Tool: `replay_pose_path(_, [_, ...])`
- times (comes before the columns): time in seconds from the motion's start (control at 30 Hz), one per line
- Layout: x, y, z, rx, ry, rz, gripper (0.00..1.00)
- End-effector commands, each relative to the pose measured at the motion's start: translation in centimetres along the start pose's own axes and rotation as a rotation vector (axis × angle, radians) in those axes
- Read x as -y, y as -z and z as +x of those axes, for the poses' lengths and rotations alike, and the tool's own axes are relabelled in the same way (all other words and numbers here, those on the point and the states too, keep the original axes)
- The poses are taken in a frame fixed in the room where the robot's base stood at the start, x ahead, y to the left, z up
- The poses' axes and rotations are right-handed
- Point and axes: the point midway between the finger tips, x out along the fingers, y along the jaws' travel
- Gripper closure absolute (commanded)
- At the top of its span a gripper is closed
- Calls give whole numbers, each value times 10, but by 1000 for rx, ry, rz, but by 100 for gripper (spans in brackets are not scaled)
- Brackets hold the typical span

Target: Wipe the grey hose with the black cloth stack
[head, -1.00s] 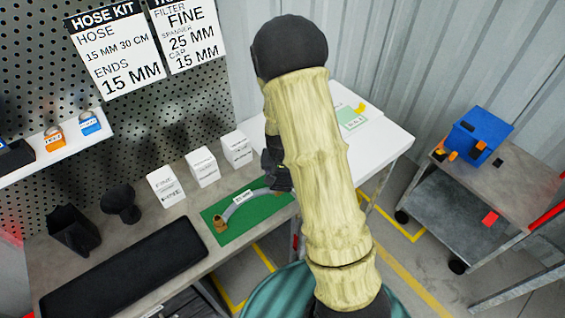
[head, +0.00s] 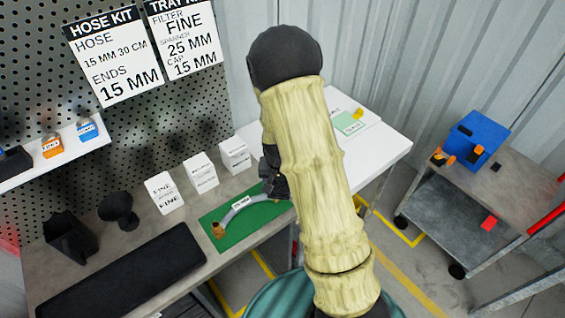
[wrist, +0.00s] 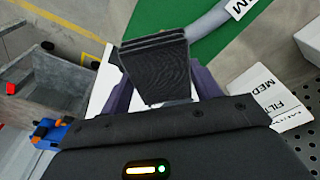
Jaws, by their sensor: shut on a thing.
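The grey hose (head: 246,201) lies curved on a green mat (head: 232,239) on the workbench. It has a brass-coloured end at the left and a white label. My gripper (head: 272,172) is at the hose's right end, mostly hidden behind my arm in the head view. In the wrist view my gripper (wrist: 160,95) is shut on the black cloth stack (wrist: 155,62), a layered dark block between its purplish fingers. The hose (wrist: 210,22) passes just beyond the cloth's right side there. I cannot tell whether the cloth touches it.
White boxes, including one box (head: 164,193), stand behind the mat. A black funnel (head: 118,207) and a long black pad (head: 125,272) are to the left. A white table (head: 385,140) adjoins at right. A grey cart (head: 450,205) stands farther right.

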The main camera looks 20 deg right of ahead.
Motion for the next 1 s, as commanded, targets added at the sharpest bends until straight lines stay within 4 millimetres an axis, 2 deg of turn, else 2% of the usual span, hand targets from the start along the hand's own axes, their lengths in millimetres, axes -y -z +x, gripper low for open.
replay_pose_path(0.1, [-2, 3, -6, 0, 0, -4, 62])
replay_pose_path(0.2, [-2, 6, -28, -4, 2, -2, 62])
replay_pose_path(0.7, [-3, 13, -71, -2, 1, -1, 62])
replay_pose_path(1.0, [-5, 14, -80, -1, 0, 3, 62])
